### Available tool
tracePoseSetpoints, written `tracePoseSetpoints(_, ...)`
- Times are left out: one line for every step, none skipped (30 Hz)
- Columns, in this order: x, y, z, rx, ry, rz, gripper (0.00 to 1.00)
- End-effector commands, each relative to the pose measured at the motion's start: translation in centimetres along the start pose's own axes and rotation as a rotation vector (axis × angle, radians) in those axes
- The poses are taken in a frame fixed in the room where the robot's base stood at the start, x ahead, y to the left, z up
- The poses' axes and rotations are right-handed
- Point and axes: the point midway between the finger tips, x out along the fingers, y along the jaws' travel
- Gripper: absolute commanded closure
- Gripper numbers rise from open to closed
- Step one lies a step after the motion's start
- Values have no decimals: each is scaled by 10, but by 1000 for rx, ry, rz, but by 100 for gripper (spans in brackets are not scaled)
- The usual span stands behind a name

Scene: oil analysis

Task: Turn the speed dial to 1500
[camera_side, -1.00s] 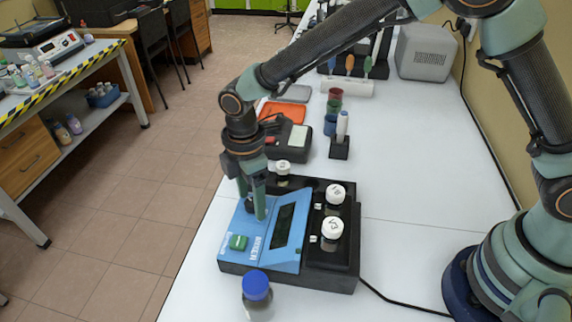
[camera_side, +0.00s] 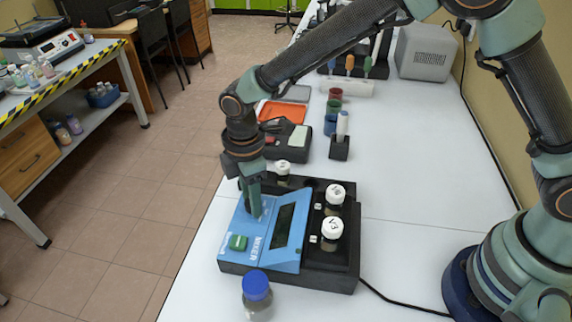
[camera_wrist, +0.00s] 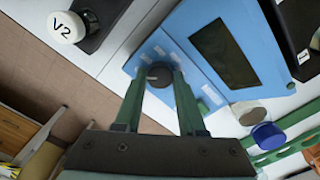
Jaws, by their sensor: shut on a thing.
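The blue mixer (camera_side: 284,222) sits on the white bench with its panel facing up. Its black speed dial (camera_wrist: 159,74) is on the panel in the wrist view, with pale labels around it. My gripper (camera_wrist: 160,80) reaches down to the panel, and its two green fingers are closed on either side of the dial. In the side view my gripper (camera_side: 254,212) stands upright over the panel and hides the dial. The dark display (camera_wrist: 224,53) is beside the dial, and I cannot read any number on it. The pointer's setting is too small to tell.
White-capped vials, one marked V3 (camera_side: 332,229), stand in the mixer's black part. Another vial, V2 (camera_wrist: 66,27), is behind. A green button (camera_side: 238,243) is on the panel. A blue-capped bottle (camera_side: 257,287) stands close in front.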

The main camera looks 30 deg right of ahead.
Motion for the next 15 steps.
tracePoseSetpoints(-1, 0, 0, 30, 0, 0, 100)
tracePoseSetpoints(-1, 0, 0, 52, 0, 0, 100)
tracePoseSetpoints(-1, 0, 0, 83, 0, 0, 100)
tracePoseSetpoints(-1, 0, 0, 108, 0, 0, 100)
tracePoseSetpoints(-1, 0, 0, 133, 0, 0, 100)
tracePoseSetpoints(-1, 0, 0, 169, 0, 0, 100)
tracePoseSetpoints(-1, 0, 0, 197, 0, 0, 100)
tracePoseSetpoints(-1, 0, 0, 225, 0, 0, 100)
tracePoseSetpoints(-1, 0, 0, 264, 0, 0, 100)
tracePoseSetpoints(-1, 0, 0, 292, 0, 0, 100)
tracePoseSetpoints(-1, 0, 0, 321, 0, 0, 100)
tracePoseSetpoints(-1, 0, 0, 359, 0, 0, 100)
tracePoseSetpoints(-1, 0, 0, 387, 0, 0, 100)
tracePoseSetpoints(-1, 0, 0, 416, 0, 0, 100)
tracePoseSetpoints(-1, 1, 0, 454, 0, 0, 100)
